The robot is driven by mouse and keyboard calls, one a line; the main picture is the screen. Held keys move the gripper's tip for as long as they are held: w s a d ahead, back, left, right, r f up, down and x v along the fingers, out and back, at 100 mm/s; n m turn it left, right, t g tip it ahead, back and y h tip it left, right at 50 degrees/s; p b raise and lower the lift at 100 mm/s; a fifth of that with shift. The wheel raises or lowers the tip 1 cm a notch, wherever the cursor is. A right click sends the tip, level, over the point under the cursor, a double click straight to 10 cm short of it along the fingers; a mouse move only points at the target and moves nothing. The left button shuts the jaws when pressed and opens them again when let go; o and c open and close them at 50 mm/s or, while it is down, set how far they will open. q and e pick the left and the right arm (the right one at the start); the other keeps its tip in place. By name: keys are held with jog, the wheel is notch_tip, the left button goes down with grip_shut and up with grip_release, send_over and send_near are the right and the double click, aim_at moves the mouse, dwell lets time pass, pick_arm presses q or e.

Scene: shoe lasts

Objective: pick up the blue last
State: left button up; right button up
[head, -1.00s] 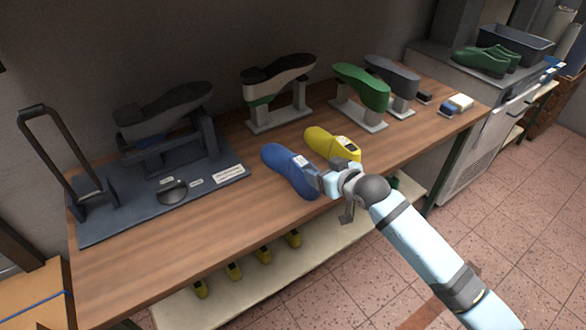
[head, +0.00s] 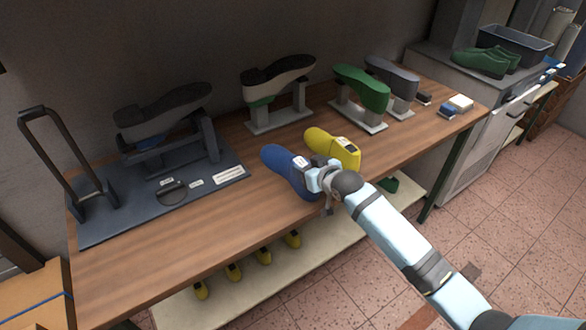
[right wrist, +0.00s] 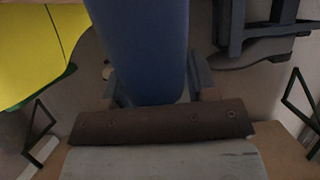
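The blue last (head: 285,167) lies on the wooden table near its front edge, with a white label on top. My right gripper (head: 314,174) is at its near end. In the right wrist view the blue last (right wrist: 140,45) reaches down between the two fingers (right wrist: 158,85), one on each side. The fingers look spread around it, with a thin gap at the right one; contact at the left one is unclear. The last still rests on the table. My left gripper is in neither view.
A yellow last (head: 330,146) lies close to the right of the blue one. Behind stand a green last on a stand (head: 362,90) and a black-soled one (head: 278,78). A dark base plate (head: 150,205) fills the table's left. The front middle is clear.

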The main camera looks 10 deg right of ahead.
grip_shut()
jog(key=shift+r, duration=0.1)
jog(key=shift+r, duration=0.15)
